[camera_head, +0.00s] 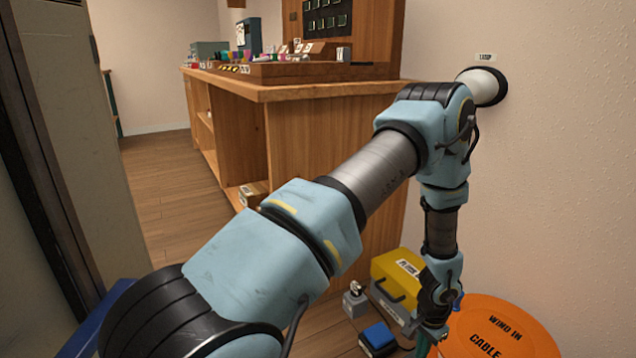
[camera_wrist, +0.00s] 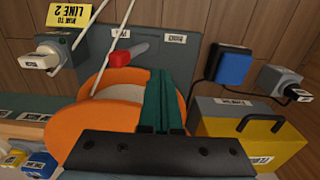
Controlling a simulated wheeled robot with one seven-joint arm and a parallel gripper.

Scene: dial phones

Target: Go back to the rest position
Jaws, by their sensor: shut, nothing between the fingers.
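My gripper (camera_wrist: 160,78) has its two dark green fingers together, with nothing between them. It points down towards an orange cable reel (camera_wrist: 92,135) and a grey panel with a red-ended lever (camera_wrist: 121,58) in the wrist view. In the head view my arm reaches forward and bends down at the right. I cannot tell from these views whether the fingers touch the reel.
A yellow toolbox (camera_head: 398,275) stands on the floor close to my wrist, with a blue-topped box (camera_head: 378,338) and a small grey box (camera_head: 355,302) beside it. A wooden counter (camera_head: 330,130) stands behind. The wall is at the right; open floor (camera_head: 165,190) lies left.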

